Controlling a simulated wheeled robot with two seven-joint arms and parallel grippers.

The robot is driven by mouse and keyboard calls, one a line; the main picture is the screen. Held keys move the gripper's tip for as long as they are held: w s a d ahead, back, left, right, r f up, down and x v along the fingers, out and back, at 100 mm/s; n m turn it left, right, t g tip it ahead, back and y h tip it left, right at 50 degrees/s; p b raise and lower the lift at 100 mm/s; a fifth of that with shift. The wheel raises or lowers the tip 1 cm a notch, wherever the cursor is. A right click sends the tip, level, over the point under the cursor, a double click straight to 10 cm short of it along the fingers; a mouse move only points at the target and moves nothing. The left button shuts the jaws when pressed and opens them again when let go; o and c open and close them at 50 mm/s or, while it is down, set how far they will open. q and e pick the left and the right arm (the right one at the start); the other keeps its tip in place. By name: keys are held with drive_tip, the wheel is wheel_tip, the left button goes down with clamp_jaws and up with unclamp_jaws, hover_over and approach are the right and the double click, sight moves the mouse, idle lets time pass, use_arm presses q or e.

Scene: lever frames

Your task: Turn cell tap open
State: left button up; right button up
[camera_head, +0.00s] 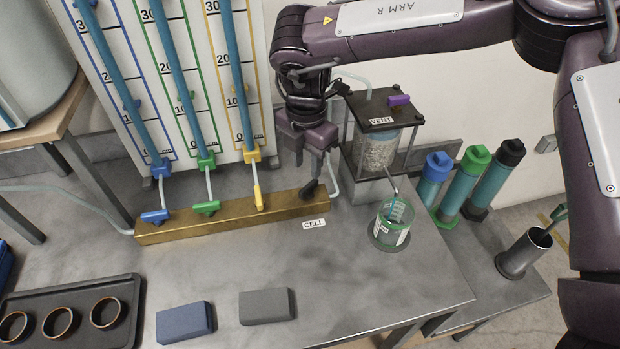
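The black cell tap (310,189) sits at the right end of a brass manifold (180,232), behind a white tag reading CELL (314,224). Its handle is tilted. My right gripper (312,174) points down from above, with its fingertips close over this tap. The tap is partly behind the fingers, and I cannot tell whether they touch or grip it. Blue (155,217), green (206,208) and yellow (259,198) taps stand along the same manifold. The blue and green handles lie crosswise; the yellow one stands upright. My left gripper is out of view.
A framed cell with a VENT tag (381,121) stands right of the gripper. A glass beaker (392,222) is in front of it. Blue (185,322) and grey (267,306) blocks and a dark tray (128,285) lie nearer. The bench between is clear.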

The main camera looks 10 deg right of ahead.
sight(306, 187)
wheel_tip(306, 187, down, 7)
drive_tip(key=shift+s+a+r+p, duration=0.1)
drive_tip(key=shift+p, duration=0.55)
clamp_jaws()
